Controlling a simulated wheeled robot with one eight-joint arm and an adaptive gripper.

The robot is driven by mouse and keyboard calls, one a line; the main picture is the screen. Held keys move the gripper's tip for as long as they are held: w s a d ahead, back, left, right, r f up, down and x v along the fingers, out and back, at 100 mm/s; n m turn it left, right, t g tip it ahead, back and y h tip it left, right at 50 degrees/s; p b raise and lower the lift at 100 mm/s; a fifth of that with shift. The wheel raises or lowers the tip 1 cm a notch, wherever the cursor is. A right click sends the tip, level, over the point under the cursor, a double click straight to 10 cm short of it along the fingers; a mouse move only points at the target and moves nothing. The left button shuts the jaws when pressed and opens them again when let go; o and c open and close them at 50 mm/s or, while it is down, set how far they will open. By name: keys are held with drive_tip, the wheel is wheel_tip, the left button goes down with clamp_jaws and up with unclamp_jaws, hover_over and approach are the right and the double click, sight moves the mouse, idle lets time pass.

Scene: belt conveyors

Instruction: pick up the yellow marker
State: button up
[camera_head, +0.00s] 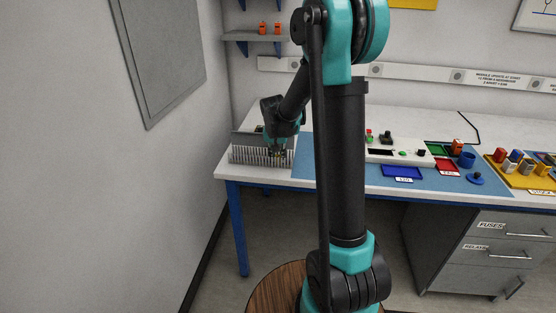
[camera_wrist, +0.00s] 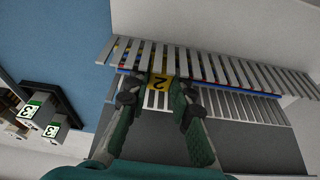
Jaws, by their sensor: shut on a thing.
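The yellow marker (camera_wrist: 158,81), bearing a black number 2, shows in the wrist view between my gripper's fingertips. My gripper (camera_wrist: 156,90) is shut on it, one finger on each side. The marker is at the slats of a grey slotted duct (camera_wrist: 245,73); I cannot tell whether it touches them. In the head view my gripper (camera_head: 279,153) points down over the same grey duct (camera_head: 247,155) at the left end of the white table. The marker is too small to tell there.
Coloured wires lie behind the duct's slats. In the head view a control box (camera_head: 398,151), a blue tray (camera_head: 402,173) and a yellow tray (camera_head: 532,180) are to the right. A wall stands at the left.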

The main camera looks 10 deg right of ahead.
drive_tip(key=shift+r, duration=0.1)
drive_tip(key=shift+c, duration=0.2)
wheel_tip(320, 180, up, 20)
idle(0.5)
